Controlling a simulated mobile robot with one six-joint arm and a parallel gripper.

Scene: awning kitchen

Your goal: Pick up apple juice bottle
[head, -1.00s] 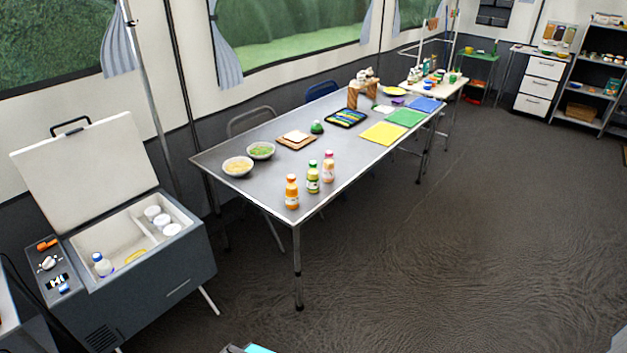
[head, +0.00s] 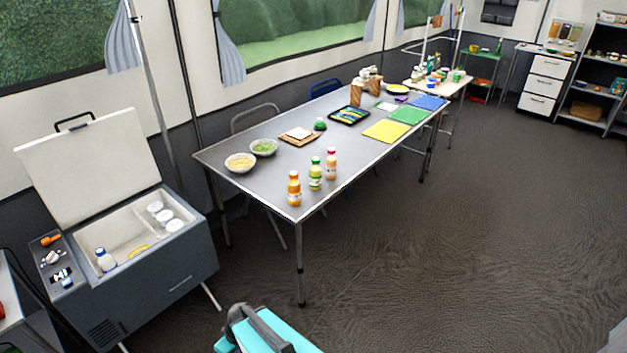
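Three small juice bottles stand upright near the front corner of the long metal table (head: 270,185). One is an orange bottle (head: 294,189) with an orange cap. Behind it is a yellow-green bottle (head: 315,174) with a green cap. The labels are too small to read, so I cannot tell for certain which is apple juice. A turquoise and grey part of my arm shows at the bottom edge, well short of the table. My gripper's fingers are not visible.
An open cooler (head: 128,267) with a white bottle (head: 105,259) and white tubs stands at left. The floor (head: 420,270) right of the table is clear.

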